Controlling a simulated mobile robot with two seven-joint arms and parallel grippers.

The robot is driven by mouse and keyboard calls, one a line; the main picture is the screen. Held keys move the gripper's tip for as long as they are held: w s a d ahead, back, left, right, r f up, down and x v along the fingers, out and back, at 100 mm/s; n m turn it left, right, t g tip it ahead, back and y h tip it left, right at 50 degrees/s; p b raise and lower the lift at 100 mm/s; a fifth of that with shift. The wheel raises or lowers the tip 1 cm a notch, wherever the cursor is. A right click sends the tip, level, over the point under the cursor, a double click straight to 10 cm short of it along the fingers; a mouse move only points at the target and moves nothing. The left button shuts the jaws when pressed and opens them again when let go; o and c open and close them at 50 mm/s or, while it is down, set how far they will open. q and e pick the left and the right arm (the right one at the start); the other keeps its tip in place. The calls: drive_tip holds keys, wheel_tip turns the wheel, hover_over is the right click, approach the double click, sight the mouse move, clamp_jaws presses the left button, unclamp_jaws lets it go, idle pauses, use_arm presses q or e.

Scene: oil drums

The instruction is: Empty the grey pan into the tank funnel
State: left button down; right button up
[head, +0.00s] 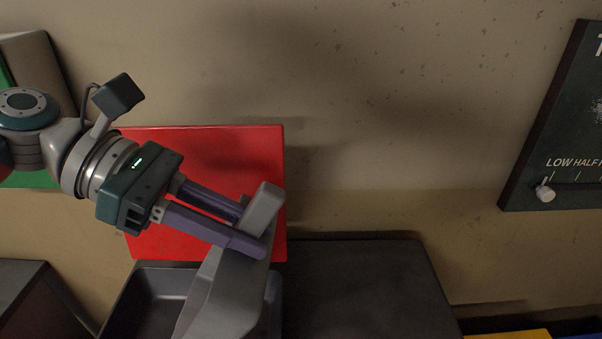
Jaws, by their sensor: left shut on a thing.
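My left gripper (253,227) comes in from the left and is shut on the grey pan (222,298) at its upper end. The pan hangs below the fingers, steeply tilted, with its lower part cut off by the bottom edge of the picture. I cannot see into the pan or tell what it holds. Behind and beside it is a dark, square-rimmed opening (166,284), partly covered by the pan; it may be the tank funnel, but I cannot tell for sure. My right gripper is not in view.
A red panel (210,150) stands behind my gripper. A dark flat top (360,285) lies right of the pan. A dark gauge board (565,130) with a white slider near "LOW" hangs on the right wall. Yellow and blue things show at bottom right.

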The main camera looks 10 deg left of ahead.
use_arm(q)
drive_tip(key=shift+s+a+r+t+h+b, duration=0.1)
drive_tip(key=shift+a+r+h+b, duration=0.3)
drive_tip(key=shift+a, duration=0.35)
drive_tip(key=shift+s+a+r+t+h+b, duration=0.15)
drive_tip(key=shift+a+r+h+b, duration=0.15)
drive_tip(key=shift+a+r+h, duration=0.35)
drive_tip(key=shift+s+a+r+t+h+b, duration=0.1)
drive_tip(key=shift+a+r+h+b, duration=0.2)
drive_tip(key=shift+a, duration=0.6)
drive_tip(key=s+a+r+h+b, duration=0.1)
drive_tip(key=a+h+b, duration=0.2)
drive_tip(key=a+b, duration=0.3)
drive_tip(key=shift+s+a+r+h, duration=0.15)
drive_tip(key=shift+a+r+h, duration=0.1)
drive_tip(key=shift+h, duration=0.1)
drive_tip(key=shift+a+t, duration=0.1)
drive_tip(key=shift+t, duration=0.15)
idle(2.3)
